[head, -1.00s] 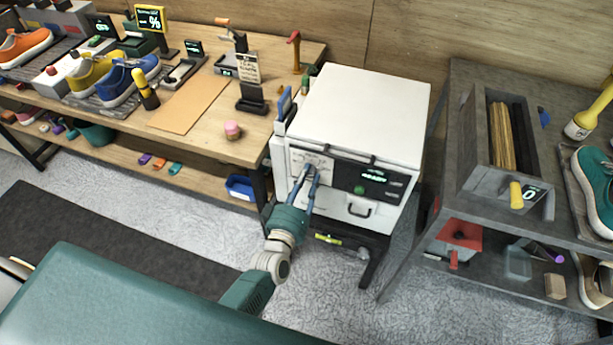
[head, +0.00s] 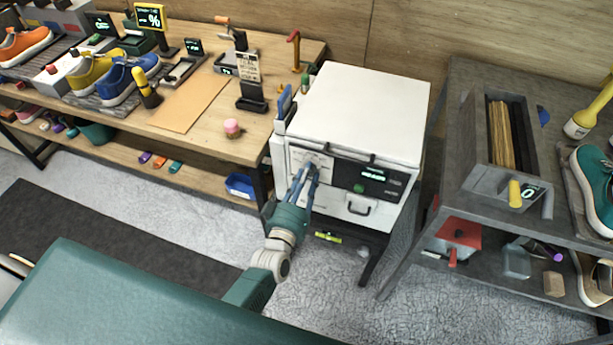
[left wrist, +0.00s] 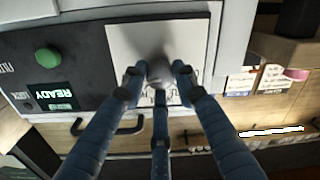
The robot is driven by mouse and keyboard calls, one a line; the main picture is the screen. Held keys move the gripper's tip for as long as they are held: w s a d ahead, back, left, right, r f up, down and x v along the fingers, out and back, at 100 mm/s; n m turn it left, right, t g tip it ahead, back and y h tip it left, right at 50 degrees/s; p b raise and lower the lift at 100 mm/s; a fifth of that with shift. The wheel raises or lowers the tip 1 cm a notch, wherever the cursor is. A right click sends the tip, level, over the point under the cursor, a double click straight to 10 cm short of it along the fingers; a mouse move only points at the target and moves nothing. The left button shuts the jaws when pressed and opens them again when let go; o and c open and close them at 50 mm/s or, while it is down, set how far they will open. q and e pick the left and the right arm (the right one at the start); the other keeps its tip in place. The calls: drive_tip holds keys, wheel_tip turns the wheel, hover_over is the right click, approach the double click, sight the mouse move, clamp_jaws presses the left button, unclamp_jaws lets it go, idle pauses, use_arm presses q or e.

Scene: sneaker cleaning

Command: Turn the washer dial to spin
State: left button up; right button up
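The washer (head: 365,110) is a white box with a dark control strip, in the middle of the head view. Its dial (left wrist: 160,72) is a small grey knob on a pale plate, in the left wrist view. My left gripper (head: 308,167) is at the left part of the washer front. In the left wrist view its blue fingers (left wrist: 158,78) stand apart around the dial, with narrow gaps seeming to show at the sides. The lower finger hides part of the plate's markings. The READY display (left wrist: 50,97) is lit green. My right gripper is not in view.
A green button (left wrist: 47,57) and a dark handle (left wrist: 110,128) are on the washer front near my fingers. A wooden bench (head: 215,140) with shoes stands left of the washer. A grey shelf unit (head: 465,85) stands to the right. Grey floor lies open in front.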

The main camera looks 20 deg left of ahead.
use_arm(q)
drive_tip(key=shift+o, duration=1.4)
drive_tip(key=shift+w+r, duration=0.1)
drive_tip(key=s, duration=1.2)
